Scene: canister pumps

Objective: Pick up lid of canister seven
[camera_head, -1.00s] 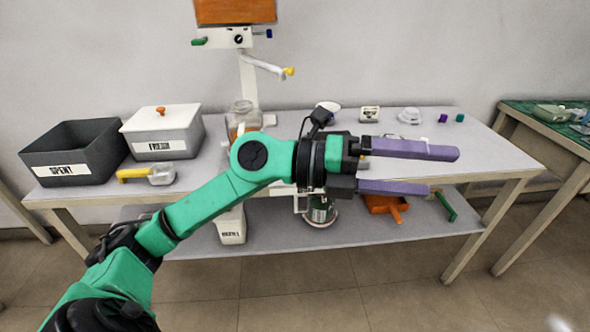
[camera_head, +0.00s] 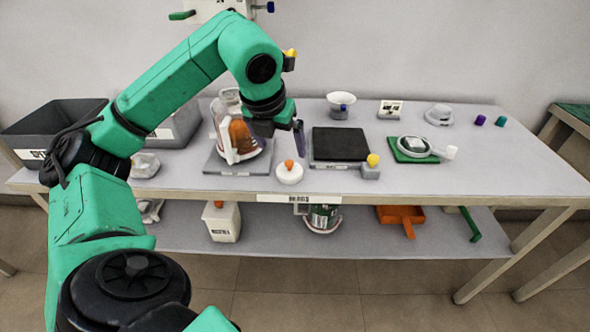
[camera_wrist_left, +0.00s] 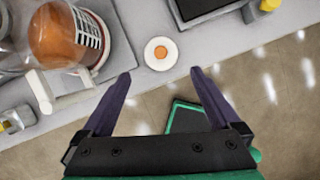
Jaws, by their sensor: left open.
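A small round white lid with an orange knob (camera_head: 289,172) lies near the front edge of the table; it also shows in the left wrist view (camera_wrist_left: 161,53). No number is readable on it. A clear canister with orange contents and a white handle (camera_head: 235,138) stands on a grey base just left and behind it, partly hidden by my arm. My left gripper (camera_head: 300,150) is above the table close to the lid, pointing down. In the left wrist view its purple fingers (camera_wrist_left: 160,74) are apart and empty, with the lid beyond and between the tips.
A black flat plate (camera_head: 339,143) with a yellow-knobbed grey block (camera_head: 371,167) lies right of the lid. A green pad with a white round item (camera_head: 414,148) is farther right. A lower shelf (camera_head: 270,235) holds several things.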

